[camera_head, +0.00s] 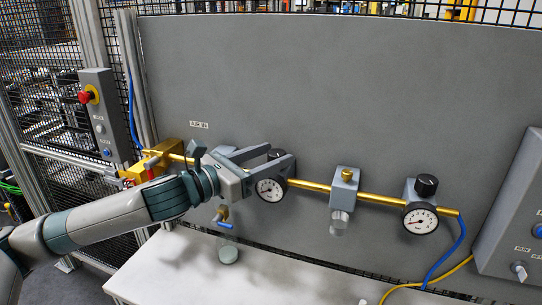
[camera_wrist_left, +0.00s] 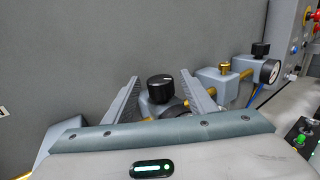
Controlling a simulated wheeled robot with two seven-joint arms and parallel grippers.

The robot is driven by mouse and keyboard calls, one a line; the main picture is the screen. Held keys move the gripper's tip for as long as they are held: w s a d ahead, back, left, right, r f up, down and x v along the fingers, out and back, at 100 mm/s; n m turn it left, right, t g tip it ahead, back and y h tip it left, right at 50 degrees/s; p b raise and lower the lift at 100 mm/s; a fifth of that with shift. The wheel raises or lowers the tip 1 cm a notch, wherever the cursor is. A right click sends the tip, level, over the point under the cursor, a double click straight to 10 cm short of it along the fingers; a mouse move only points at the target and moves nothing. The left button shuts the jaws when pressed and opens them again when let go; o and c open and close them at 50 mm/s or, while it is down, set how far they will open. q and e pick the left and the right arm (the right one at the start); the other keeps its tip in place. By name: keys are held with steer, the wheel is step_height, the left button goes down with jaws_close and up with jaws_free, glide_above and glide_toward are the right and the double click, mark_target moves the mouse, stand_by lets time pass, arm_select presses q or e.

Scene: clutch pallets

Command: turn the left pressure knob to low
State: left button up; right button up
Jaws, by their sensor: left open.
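The left pressure knob (camera_head: 276,153) is a black round cap on a grey regulator block, above the left round white gauge (camera_head: 270,189). In the left wrist view the knob (camera_wrist_left: 160,88) shows a white mark on its top. My left gripper (camera_head: 280,156) is open, with one finger on each side of the knob. In the left wrist view the fingers (camera_wrist_left: 160,77) stand apart from the knob, with a gap on both sides. The gripper hides part of the regulator block. My right gripper is not in view.
A brass pipe (camera_head: 310,186) runs right to a grey valve block (camera_head: 345,184) and a second black knob (camera_head: 426,185) with its gauge (camera_head: 420,221). A grey panel (camera_head: 330,80) stands behind. A white table (camera_head: 270,280) lies below. A red-button box (camera_head: 103,115) is at left.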

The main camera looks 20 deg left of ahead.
arm_select(q)
steer(key=c, duration=1)
steer(key=shift+c, duration=0.2)
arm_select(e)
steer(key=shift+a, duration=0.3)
arm_select(q)
steer(key=shift+d+n+t+y, duration=0.1)
steer(key=shift+n+t+y, duration=0.2)
steer(key=shift+y, duration=0.1)
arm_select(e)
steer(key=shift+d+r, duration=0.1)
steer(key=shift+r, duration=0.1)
